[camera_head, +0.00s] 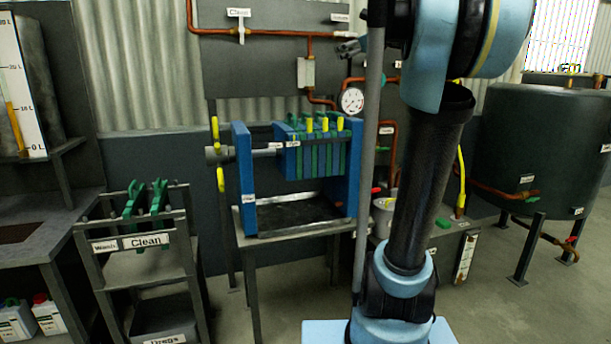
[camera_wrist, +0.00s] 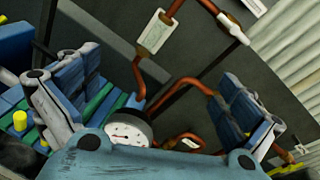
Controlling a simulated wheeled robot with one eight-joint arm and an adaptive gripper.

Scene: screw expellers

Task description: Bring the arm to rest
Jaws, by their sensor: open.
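My arm (camera_head: 425,180) stands raised in the head view, a black link rising from a light blue joint to large blue joints at the top edge. In the wrist view my gripper (camera_wrist: 160,68) is open, with blue-grey fingers wide apart at the left and right. Nothing is between the fingers; a pressure gauge (camera_wrist: 130,128) and copper pipes show behind them.
A blue filter press (camera_head: 245,180) with green plates stands left of my arm. A rack labelled Clean (camera_head: 147,240) is at the left. A dark round tank (camera_head: 540,150) is at the right. A grey post (camera_head: 368,150) runs beside the arm. Floor shows at lower right.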

